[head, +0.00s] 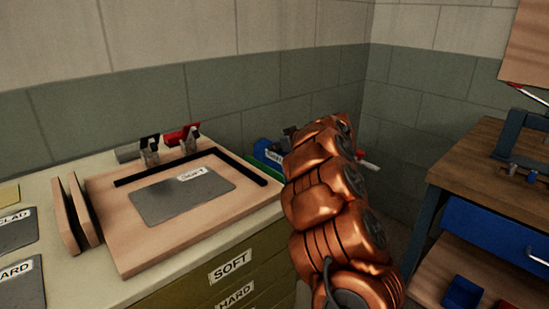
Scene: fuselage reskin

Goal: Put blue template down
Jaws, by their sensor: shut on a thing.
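My copper arm rises through the middle of the head view, and its end is at the far side of the bench's right end. My gripper (289,136) shows only as a small dark part behind the arm, and its fingertips are mostly hidden. The blue template (262,150) shows as a small blue piece with a white label, just left of the gripper and next to something green (264,162). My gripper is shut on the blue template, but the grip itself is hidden. I cannot tell whether the template touches a surface.
A wooden board (125,235) with black edge strips holds a labelled grey sheet (165,203). Red and black clamps (182,135) stand behind it. Wooden blocks (72,215) and grey sheets (22,285) lie left. Drawers (262,275) are below; a workbench (465,150) stands right.

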